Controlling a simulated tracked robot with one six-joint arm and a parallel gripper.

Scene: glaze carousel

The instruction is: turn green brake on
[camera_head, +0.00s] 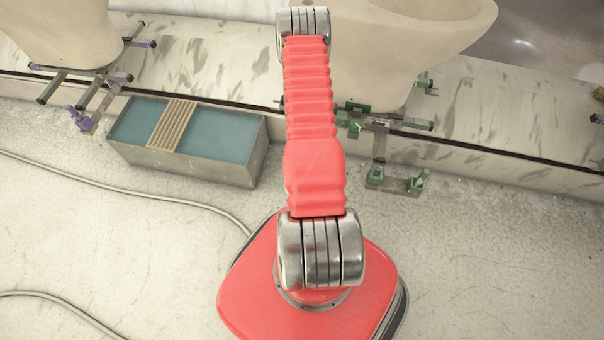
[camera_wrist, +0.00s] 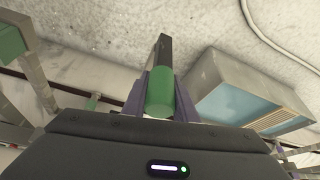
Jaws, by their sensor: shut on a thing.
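In the wrist view a green cylindrical handle (camera_wrist: 160,93), which looks like the green brake, sits between the two purplish fingers of my gripper (camera_wrist: 162,85). My gripper is shut on it. A dark bar (camera_wrist: 165,52) extends beyond the handle. In the head view my red arm hides my gripper and the held handle. A metal stand with green parts (camera_head: 382,124) shows right of my arm, under a large cream vessel (camera_head: 405,60). I cannot tell whether the brake is on or off.
A metal trough (camera_head: 200,162) of bluish liquid with a slatted board stands left of my arm; it also shows in the wrist view (camera_wrist: 235,75). A stand with purple parts (camera_head: 90,85) is at far left. A cable (camera_head: 150,192) crosses the otherwise open floor.

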